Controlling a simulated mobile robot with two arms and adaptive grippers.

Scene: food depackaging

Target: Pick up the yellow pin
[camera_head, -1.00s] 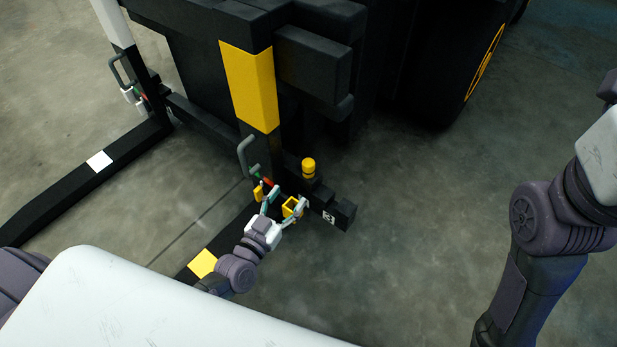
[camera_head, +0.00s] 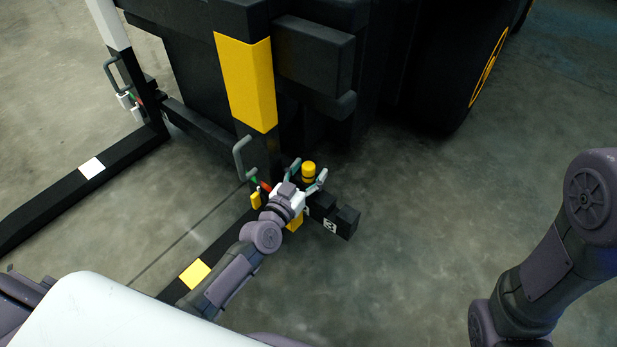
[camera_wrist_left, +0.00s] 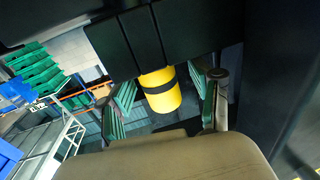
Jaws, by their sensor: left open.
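The yellow pin (camera_head: 308,170) is a short yellow cylinder with a black band, on the dark block structure at the foot of the black post. My left gripper (camera_head: 308,175) is open, with one finger on either side of the pin. In the left wrist view the pin (camera_wrist_left: 161,98) shows between the two green-padded fingers (camera_wrist_left: 166,92), with gaps visible on both sides. I cannot tell how far the fingertips reach along it. My right gripper is out of view; only part of that arm shows at the right.
A black post with a yellow panel (camera_head: 247,83) and a grey handle (camera_head: 240,158) stand just left of my gripper. A black foot block marked 3 (camera_head: 342,224) lies to the right. A yellow part (camera_head: 295,223) is partly hidden below my gripper. Bare floor (camera_head: 430,210) lies right.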

